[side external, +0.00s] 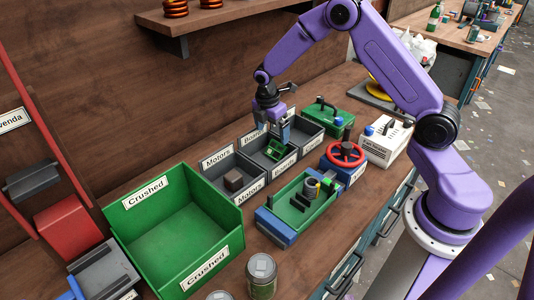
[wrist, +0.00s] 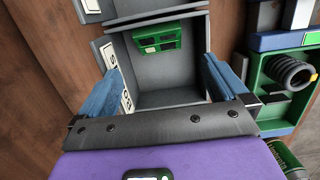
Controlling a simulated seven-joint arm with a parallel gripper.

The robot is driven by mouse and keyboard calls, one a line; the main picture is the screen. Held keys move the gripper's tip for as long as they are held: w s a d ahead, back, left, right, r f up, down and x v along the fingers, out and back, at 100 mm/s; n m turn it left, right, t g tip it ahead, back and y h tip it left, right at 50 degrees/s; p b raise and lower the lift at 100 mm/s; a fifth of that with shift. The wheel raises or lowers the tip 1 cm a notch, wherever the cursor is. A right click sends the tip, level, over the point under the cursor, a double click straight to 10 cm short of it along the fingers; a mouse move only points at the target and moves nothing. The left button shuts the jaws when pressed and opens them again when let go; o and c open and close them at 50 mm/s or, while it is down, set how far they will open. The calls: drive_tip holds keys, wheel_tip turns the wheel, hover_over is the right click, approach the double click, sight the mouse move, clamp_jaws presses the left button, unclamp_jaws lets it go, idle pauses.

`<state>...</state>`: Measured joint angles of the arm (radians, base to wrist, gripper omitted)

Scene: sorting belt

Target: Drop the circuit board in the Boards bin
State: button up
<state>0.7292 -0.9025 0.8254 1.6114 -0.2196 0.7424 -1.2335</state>
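The green circuit board (side external: 275,151) is inside the grey Boards bin (side external: 287,160). In the wrist view the board (wrist: 157,37) shows near the bin's far wall and looks tilted; I cannot tell whether it rests on the floor or leans on the wall. My gripper (side external: 274,132) is above the Boards bin, pointing down. In the wrist view its two blue fingers (wrist: 160,67) are wide apart with nothing between them. The board lies beyond the fingertips, apart from them. The bin's grey floor (wrist: 165,98) is otherwise bare.
A big green Crushed bin (side external: 215,258) stands at the front left. A green tray (side external: 283,205) with metal parts and a red valve wheel (side external: 345,154) are to the right. A wall shelf (side external: 215,17) hangs above.

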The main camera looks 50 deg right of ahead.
wheel_tip(320, 180, up, 17)
drive_tip(key=a, duration=0.2)
drive_tip(key=shift+a, duration=0.3)
drive_tip(key=shift+r, duration=0.1)
drive_tip(key=s+a+r+m+y, duration=0.1)
drive_tip(key=s+a, duration=0.4)
drive_tip(key=s, duration=0.3)
drive_tip(key=s+a+m, duration=0.1)
drive_tip(key=s+a, duration=0.4)
drive_tip(key=s, duration=0.3)
drive_tip(key=s+d+f+m, duration=0.1)
drive_tip(key=s, duration=0.9)
drive_tip(key=s+d+f+m+y, duration=0.1)
drive_tip(key=s+m, duration=0.1)
drive_tip(key=s, duration=0.7)
drive_tip(key=shift+s+d+f, duration=0.3)
drive_tip(key=shift+s+d, duration=0.05)
drive_tip(key=shift+d, duration=0.05)
